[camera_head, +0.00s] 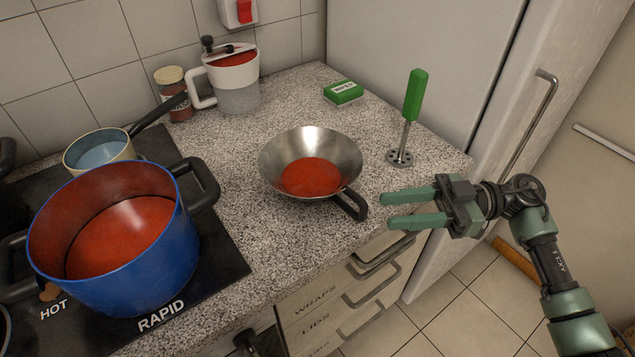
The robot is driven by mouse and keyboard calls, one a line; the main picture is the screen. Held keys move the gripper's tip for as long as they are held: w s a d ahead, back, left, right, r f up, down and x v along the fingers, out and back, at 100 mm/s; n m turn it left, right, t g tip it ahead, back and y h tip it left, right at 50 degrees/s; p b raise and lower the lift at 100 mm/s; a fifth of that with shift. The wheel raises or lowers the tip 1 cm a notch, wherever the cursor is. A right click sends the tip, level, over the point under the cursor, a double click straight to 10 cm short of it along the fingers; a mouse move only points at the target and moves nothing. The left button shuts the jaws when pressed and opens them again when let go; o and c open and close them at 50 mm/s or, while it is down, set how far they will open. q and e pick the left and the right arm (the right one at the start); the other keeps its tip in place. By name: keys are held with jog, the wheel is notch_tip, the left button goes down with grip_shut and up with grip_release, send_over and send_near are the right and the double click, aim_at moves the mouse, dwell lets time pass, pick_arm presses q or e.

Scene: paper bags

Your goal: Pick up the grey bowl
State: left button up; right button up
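The grey bowl (318,145) is a shiny metal, pan-like vessel with red contents. It stands upright on the speckled counter (240,235), near the middle of the view. A short black handle (351,205) sticks out at its front right. My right gripper (386,211) is just right of this handle, pointing left. Its two green fingers are apart with nothing between them. I cannot tell whether a fingertip touches the handle. My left gripper is not in view.
A blue pot (135,265) with red contents and a smaller pan (98,140) stand on the black hob at left. A jug (235,90), jar (175,98), green box (343,92) and green-handled masher (415,95) stand behind. Drawers (330,305) lie below the counter's front edge.

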aim_at(362, 219)
jog(key=a, duration=0.2)
jog(key=a+p, duration=0.1)
jog(key=a, duration=0.3)
jog(key=shift+s+a+r, duration=0.2)
jog(key=shift+s+a, duration=0.15)
jog(key=shift+s, duration=0.05)
jog(key=shift+c, duration=0.4)
grip_shut()
